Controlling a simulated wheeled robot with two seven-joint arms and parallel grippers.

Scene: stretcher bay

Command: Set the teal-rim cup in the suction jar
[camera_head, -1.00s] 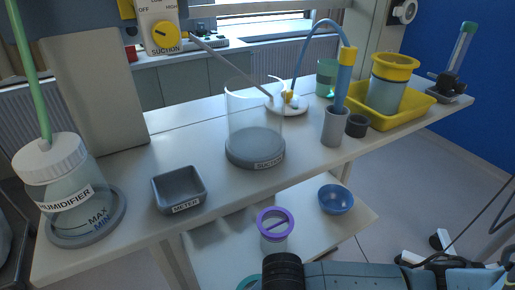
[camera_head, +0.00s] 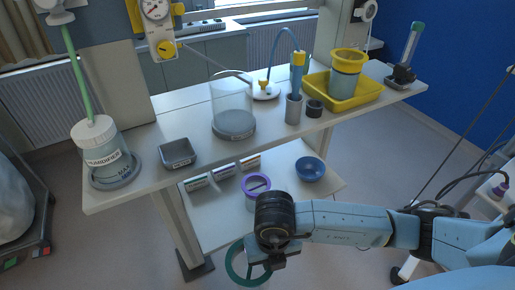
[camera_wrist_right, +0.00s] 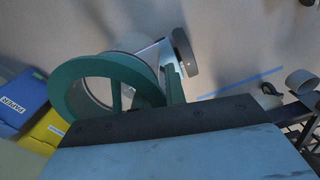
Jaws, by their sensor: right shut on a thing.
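The teal-rim cup (camera_head: 231,264) is at the bottom of the head view, in front of the lower shelf. My right gripper (camera_head: 265,263) is shut on it at the side. In the right wrist view the wide teal rim (camera_wrist_right: 66,82) fills the left half, beside my right gripper (camera_wrist_right: 165,88). The suction jar (camera_head: 232,122) is a clear, open-topped cylinder with a grey base. It stands upright on the upper shelf, looks empty, and is well above and apart from the cup. My left gripper is out of view.
A purple-rim cup (camera_head: 257,196) and a blue bowl (camera_head: 310,169) are on the lower shelf. The upper shelf holds the humidifier jar (camera_head: 101,150), a grey meter tray (camera_head: 178,153), a grey tube holder (camera_head: 294,108) and a yellow tray (camera_head: 343,99). Bare shelf surrounds the jar's base.

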